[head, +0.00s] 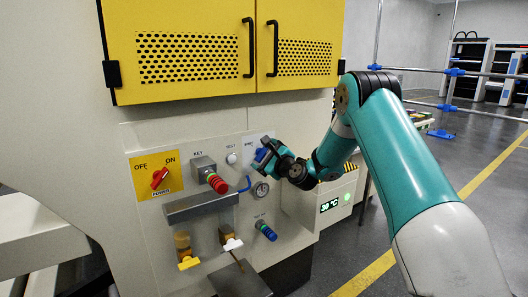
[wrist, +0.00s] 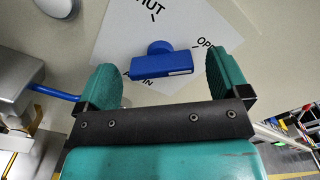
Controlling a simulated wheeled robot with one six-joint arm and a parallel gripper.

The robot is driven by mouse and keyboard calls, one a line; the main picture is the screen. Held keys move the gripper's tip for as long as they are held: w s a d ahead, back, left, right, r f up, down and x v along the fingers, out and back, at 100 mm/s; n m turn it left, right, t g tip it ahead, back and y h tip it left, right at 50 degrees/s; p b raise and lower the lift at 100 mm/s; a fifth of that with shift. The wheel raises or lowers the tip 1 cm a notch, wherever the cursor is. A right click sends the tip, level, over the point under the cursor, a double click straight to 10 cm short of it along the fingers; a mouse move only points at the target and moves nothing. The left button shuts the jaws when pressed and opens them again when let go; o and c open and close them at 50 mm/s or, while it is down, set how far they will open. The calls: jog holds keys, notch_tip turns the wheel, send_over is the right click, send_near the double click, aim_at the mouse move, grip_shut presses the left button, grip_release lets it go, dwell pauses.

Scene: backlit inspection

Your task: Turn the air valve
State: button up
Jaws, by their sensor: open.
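The air valve is a blue bar handle (wrist: 165,65) with a round stub, in front of a white label card (wrist: 112,38). The card shows part of a word ending "HUT" at the top and "OP" at the right; a third word is partly hidden. In the wrist view the bar lies nearly level, between the two teal fingers of my gripper (wrist: 162,72). The fingers are open, with a gap on each side of the bar. In the head view my gripper (head: 264,156) is at the panel, partly covering the blue handle (head: 260,155).
Left of the valve are a red power switch (head: 159,177), a red ringed knob (head: 217,183) and a metal ledge (head: 200,207). A gauge (head: 261,190) and a blue knob (head: 268,232) sit below. Yellow cabinet doors (head: 190,45) are above. Open floor lies to the right.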

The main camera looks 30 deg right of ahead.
jog(key=shift+w, duration=0.7)
jog(key=c, duration=0.9)
jog(key=shift+c, duration=0.2)
